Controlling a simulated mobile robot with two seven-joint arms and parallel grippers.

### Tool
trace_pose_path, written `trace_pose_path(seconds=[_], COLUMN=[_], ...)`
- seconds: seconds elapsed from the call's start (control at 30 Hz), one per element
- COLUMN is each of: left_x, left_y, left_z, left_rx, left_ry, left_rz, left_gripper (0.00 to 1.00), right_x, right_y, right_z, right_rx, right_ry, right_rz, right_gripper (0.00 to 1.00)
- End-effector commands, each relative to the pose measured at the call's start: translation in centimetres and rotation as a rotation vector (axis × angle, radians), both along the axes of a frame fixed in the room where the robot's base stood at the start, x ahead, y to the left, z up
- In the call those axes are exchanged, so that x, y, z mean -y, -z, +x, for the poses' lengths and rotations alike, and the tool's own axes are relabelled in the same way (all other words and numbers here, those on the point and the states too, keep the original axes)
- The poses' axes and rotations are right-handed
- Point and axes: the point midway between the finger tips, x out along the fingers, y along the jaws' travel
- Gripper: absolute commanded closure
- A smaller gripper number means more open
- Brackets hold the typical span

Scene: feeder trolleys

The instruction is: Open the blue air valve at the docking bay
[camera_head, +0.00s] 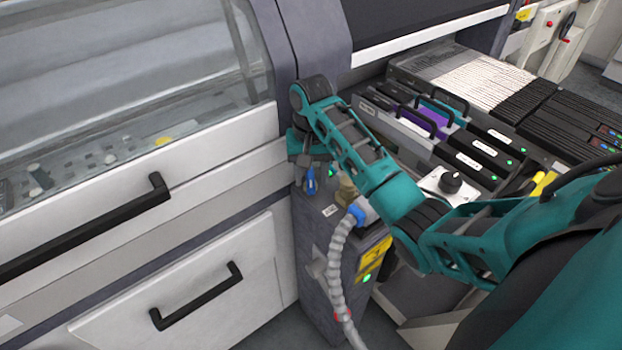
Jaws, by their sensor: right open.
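A small blue valve handle (311,183) shows on top of the grey docking post, just below my right gripper. My right gripper (304,170) points down there at the end of the teal arm and is open. Its fingers are close to the blue handle, and I cannot tell whether they touch it. The gripper partly hides the valve body. My left gripper is not in view.
The docking post (312,240) carries a brass fitting (347,188) and a ribbed grey hose (336,265) with a blue collar. White drawers with black handles (200,295) stand at left. Feeder modules (470,150) fill the trolley at right.

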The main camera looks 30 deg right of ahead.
Motion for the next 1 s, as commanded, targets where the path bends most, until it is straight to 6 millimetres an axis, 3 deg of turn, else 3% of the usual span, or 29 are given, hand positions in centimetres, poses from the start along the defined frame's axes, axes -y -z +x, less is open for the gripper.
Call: trace_pose_path(seconds=[0.2,0.53,1.0], left_x=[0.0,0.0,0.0], left_y=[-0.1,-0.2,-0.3], left_z=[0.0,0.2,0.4], left_rx=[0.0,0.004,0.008], left_ry=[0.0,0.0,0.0], left_rz=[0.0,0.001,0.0], left_gripper=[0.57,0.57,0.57], right_x=[0.0,0.0,0.0], right_y=[2.0,2.2,2.2], right_z=[0.0,0.0,0.1], right_rx=[0.001,0.002,0.003], right_ry=[-0.001,-0.001,0.0], right_rz=[0.001,0.001,0.001], right_gripper=[0.53,0.54,0.99])
